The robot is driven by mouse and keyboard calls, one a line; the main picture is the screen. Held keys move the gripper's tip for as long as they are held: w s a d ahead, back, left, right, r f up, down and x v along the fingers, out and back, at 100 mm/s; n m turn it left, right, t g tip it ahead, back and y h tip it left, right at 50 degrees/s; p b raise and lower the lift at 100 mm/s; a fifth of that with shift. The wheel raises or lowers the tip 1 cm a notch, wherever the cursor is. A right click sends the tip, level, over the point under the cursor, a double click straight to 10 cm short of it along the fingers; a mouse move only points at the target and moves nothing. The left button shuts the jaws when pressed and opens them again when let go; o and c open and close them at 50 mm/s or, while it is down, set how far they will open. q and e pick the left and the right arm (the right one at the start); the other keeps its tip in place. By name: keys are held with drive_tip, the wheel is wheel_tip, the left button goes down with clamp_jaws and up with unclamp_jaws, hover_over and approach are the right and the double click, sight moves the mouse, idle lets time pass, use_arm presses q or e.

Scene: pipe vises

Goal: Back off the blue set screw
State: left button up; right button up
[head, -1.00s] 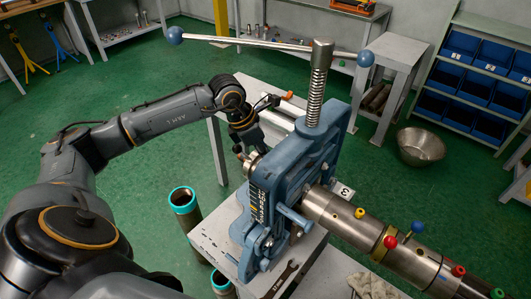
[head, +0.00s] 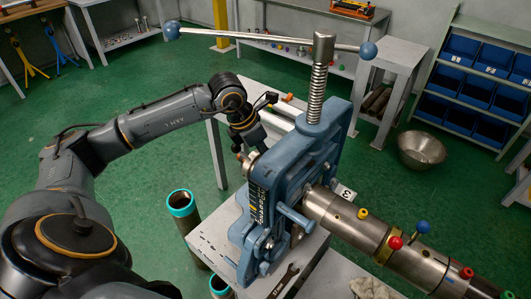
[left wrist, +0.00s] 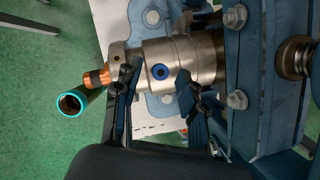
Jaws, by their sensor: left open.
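A blue-ringed set screw with a dark socket (left wrist: 160,71) sits on a silver cylindrical fitting (left wrist: 197,60) in the left wrist view. My left gripper (head: 241,150) is at the left side of the blue pipe vise (head: 287,165). In the left wrist view its fingers (left wrist: 157,103) are apart, one on each side of the blue-ringed screw; contact cannot be told. My right gripper is out of view.
Yellow (head: 362,213) and red (head: 396,243) screws share the pipe. A wrench (head: 283,282) lies on the bench (head: 207,240) by the vise. A teal-rimmed pipe (head: 181,203) stands left of it. The vise's long handle (head: 275,40) spans above.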

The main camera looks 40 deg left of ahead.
use_arm(q)
drive_tip(key=v, duration=1.2)
drive_tip(key=shift+a, duration=0.1)
